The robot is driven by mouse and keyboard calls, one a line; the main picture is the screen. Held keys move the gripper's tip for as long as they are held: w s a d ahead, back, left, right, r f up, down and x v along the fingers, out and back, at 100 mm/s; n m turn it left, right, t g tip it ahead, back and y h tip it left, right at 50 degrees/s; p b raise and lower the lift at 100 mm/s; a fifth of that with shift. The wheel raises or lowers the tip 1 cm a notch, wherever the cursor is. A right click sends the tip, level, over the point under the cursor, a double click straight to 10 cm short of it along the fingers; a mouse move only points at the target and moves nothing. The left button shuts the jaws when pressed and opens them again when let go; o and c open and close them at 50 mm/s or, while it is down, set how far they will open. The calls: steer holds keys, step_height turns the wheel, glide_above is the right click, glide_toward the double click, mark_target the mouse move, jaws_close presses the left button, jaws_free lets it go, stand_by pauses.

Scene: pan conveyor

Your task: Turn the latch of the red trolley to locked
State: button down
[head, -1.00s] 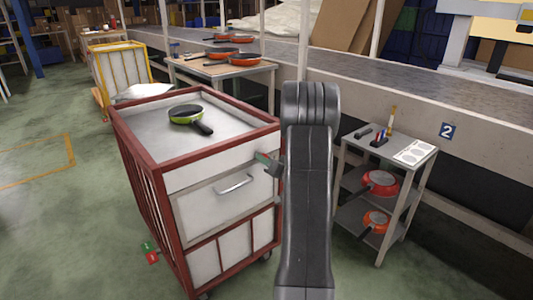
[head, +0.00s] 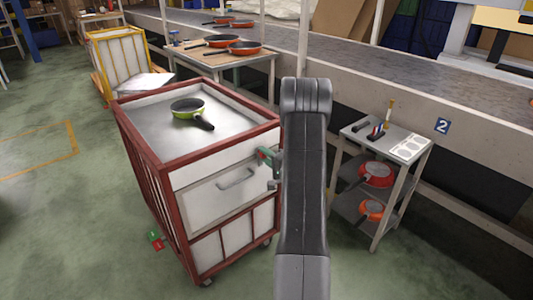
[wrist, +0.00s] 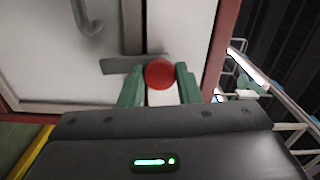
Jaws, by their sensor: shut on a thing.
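The red trolley (head: 187,250) stands left of my arm, with white panels, a front handle and a grey top. Its latch is on the front, near the right edge. In the wrist view the latch has a round red knob (wrist: 160,73) and a grey bar (wrist: 118,65) that reaches left, roughly level. My gripper (wrist: 160,88) has its green fingers shut on the knob, one on each side. In the head view my gripper (head: 266,160) shows at the trolley's right front edge, partly hidden by my arm. I cannot tell whether the latch is locked.
A green pan (head: 187,107) lies on the trolley's top. A small grey shelf cart (head: 417,160) with red pans stands close on the right. A table (head: 205,66) with orange pans and the conveyor (head: 390,88) lie behind. The floor at left is open.

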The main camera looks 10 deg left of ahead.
steer(key=shift+m+p, duration=0.3)
steer(key=shift+m, duration=0.3)
steer(key=shift+f, duration=0.1)
steer(key=c, duration=1.1)
jaws_free()
steer(key=shift+o, duration=0.2)
steer(key=shift+d, duration=0.1)
steer(key=p+v, duration=0.1)
steer(key=v, duration=1.2)
steer(key=shift+s+d, duration=0.25)
steer(key=shift+s, duration=0.05)
steer(key=shift+a, duration=0.1)
